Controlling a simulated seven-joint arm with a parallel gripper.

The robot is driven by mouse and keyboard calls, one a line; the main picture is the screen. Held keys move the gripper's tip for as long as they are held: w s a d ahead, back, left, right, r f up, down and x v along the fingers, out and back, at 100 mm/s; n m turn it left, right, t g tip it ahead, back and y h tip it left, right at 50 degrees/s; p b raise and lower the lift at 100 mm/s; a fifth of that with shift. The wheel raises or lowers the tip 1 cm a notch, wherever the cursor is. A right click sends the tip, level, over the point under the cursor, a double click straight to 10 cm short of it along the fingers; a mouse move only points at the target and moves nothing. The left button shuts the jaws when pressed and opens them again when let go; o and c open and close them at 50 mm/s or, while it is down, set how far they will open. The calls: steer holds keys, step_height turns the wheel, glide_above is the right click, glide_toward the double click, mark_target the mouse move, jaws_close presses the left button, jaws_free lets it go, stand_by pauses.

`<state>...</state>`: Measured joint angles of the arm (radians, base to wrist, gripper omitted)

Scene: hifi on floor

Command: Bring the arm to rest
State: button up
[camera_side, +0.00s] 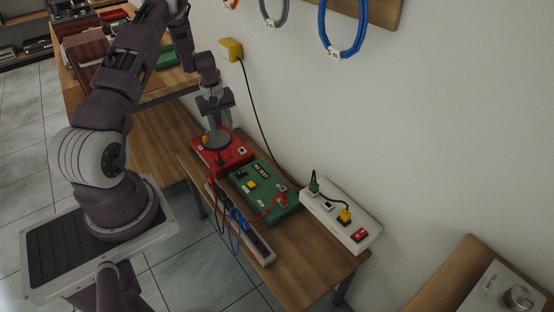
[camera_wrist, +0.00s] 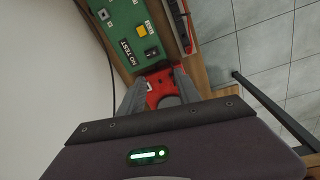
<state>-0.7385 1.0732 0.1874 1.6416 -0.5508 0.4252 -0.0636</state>
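My gripper (camera_side: 217,122) points down over the red box (camera_side: 240,160) on the wooden bench. In the wrist view my gripper (camera_wrist: 160,74) shows two grey fingers spread apart, with part of the red box (camera_wrist: 155,84) seen between them. Nothing shows held between the fingers. A grey disc (camera_side: 217,140) lies on the red box just below the fingers. Whether the fingertips touch anything cannot be told. My arm is raised and bent over the bench.
A green test box (camera_side: 266,208) stands beside the red box, with a white power strip (camera_side: 325,212) to its right. A socket bar (camera_side: 258,246) with red and blue leads lies along the front. A black cable runs from a yellow wall box (camera_side: 231,50).

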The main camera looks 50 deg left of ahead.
steer(key=w+d+r+m+t, duration=0.1)
steer(key=d+r+m, duration=0.3)
steer(key=d+r, duration=0.8)
steer(key=w+d+r+m+t, duration=0.1)
steer(key=d+r+m, duration=0.2)
steer(key=d+r, duration=0.9)
steer(key=s+d+r+m+t, duration=0.2)
steer(key=s+d+r+m, duration=0.4)
steer(key=s+d+r, duration=0.65)
steer(key=s+f+m, duration=0.2)
steer(key=s+m, duration=0.1)
steer(key=s, duration=0.7)
steer(key=shift+f+t, duration=0.25)
steer(key=shift+t, duration=0.05)
